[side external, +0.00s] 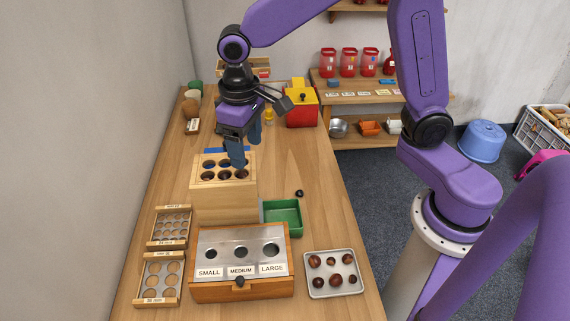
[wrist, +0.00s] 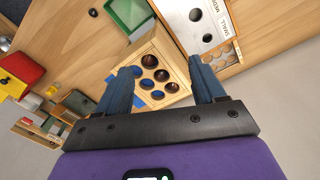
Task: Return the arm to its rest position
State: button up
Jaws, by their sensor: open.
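My gripper (side external: 244,148) hangs from the purple arm just above the wooden block with round holes (side external: 224,199). In the wrist view my gripper (wrist: 161,80) has its two blue fingers spread apart, with nothing held between them. The block (wrist: 181,62) shows between and beyond the fingers. Several of its holes hold dark brown chestnuts (wrist: 162,75), and others show blue at the bottom. In the side view one finger partly covers the block's right holes.
A sorting box (side external: 220,292) labelled SMALL, MEDIUM, LARGE stands in front. A green tray (side external: 268,228) and a metal tray of chestnuts (side external: 315,293) are to the right. A dark round item (side external: 299,193) lies on the table. A red and yellow box (side external: 301,112) stands behind.

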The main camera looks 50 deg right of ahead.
jog(key=s+d+n, duration=0.4)
jog(key=s+d, duration=0.1)
jog(key=s, duration=0.6)
jog(key=s+d+n, duration=0.4)
jog(key=s+d, duration=0.2)
jog(key=s, duration=0.5)
jog(key=shift+d+r+n+y, duration=0.15)
jog(key=shift+d+n+y, duration=0.1)
jog(key=shift+n+y, duration=0.05)
